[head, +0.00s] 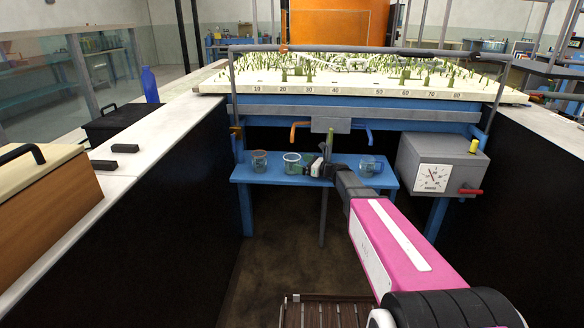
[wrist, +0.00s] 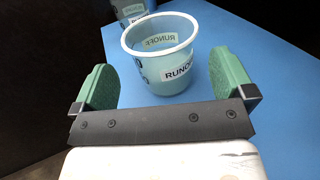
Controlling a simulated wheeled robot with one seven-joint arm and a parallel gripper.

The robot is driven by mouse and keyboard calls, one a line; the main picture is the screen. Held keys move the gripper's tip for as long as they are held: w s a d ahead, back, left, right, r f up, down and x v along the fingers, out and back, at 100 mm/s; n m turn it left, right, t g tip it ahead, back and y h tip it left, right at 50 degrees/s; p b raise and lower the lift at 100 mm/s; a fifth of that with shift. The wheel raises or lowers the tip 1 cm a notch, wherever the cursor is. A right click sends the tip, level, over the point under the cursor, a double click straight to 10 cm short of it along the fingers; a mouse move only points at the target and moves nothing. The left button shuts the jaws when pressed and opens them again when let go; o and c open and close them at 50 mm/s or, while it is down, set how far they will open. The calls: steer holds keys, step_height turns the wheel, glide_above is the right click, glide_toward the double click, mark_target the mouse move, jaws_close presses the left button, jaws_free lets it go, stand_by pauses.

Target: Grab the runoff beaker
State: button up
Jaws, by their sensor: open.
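The runoff beaker (wrist: 160,70) is a pale translucent cup with a white rim and a "RUNOFF" label. It stands upright on a blue shelf. My gripper (wrist: 163,85) is open, with a green pad on each side and the beaker just ahead between them, apart from both pads. In the head view the white-rimmed beaker (head: 292,163) stands on the blue shelf (head: 262,175), and my gripper (head: 312,167) is close to its right side.
Another beaker (head: 260,161) stands to the left on the shelf, and one more beaker (head: 368,165) to the right. A grey box with a dial (head: 437,170) hangs at the right. The planted flume bed (head: 350,80) is above. Dark walls flank the shelf.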

steer(key=shift+x, duration=2.4)
steer(key=c, duration=0.9)
steer(key=shift+r, duration=0.2)
